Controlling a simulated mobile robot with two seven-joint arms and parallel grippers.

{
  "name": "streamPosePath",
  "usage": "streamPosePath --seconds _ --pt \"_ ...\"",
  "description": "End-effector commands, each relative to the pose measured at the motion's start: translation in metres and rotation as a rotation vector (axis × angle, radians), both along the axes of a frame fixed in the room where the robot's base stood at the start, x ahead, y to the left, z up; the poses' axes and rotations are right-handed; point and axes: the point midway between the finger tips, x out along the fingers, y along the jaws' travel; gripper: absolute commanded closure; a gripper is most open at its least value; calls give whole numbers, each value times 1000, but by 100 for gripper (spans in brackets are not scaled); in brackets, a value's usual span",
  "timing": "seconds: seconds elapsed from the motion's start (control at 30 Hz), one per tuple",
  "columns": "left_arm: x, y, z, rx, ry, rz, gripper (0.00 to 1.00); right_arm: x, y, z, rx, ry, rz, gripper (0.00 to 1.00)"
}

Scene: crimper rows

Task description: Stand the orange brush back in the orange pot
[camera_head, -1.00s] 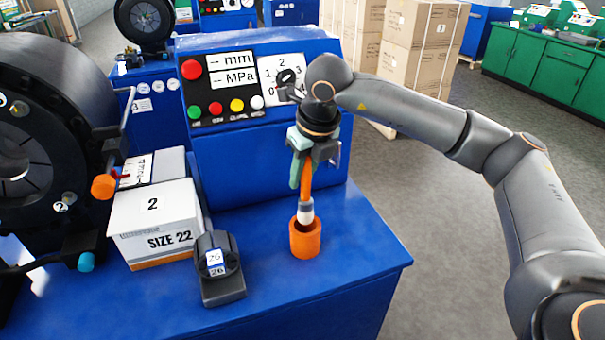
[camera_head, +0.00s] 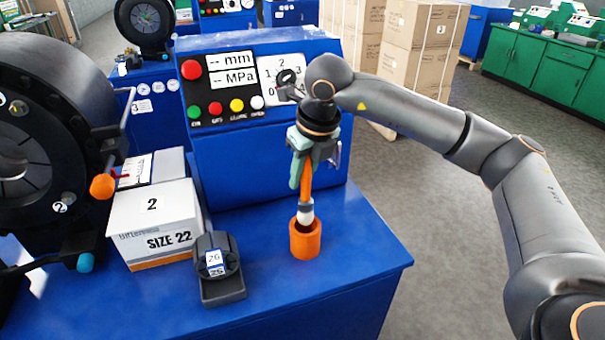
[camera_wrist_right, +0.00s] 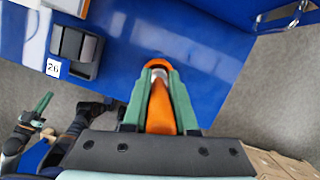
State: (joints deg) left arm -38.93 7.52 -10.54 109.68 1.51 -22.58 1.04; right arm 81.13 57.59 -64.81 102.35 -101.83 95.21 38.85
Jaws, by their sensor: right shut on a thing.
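The orange pot (camera_head: 305,241) stands upright on the blue table, right of the middle. The orange brush (camera_head: 307,184) has an orange handle and a pale lower end. My right gripper (camera_head: 303,178) is shut on the brush's handle and holds it almost upright, pale end down. That end is at the pot's mouth, and I cannot tell how far inside it is. In the right wrist view the brush (camera_wrist_right: 161,105) lies between the green fingers, and only the orange rim of the pot (camera_wrist_right: 157,64) shows beyond it.
A white SIZE 22 box (camera_head: 155,228) and a dark device with number labels (camera_head: 219,268) stand left of the pot. The blue control panel (camera_head: 240,85) rises behind. The black machine (camera_head: 45,150) fills the left. The table is clear right of the pot.

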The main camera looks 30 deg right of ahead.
Motion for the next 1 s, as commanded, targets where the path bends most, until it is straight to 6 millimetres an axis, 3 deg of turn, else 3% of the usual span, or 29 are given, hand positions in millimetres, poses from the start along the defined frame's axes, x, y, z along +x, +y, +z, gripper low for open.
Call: streamPosePath --seconds 1.0 --pt "0 0 -11 0 -1 0 100 0 0 -11 0 0 0 100"
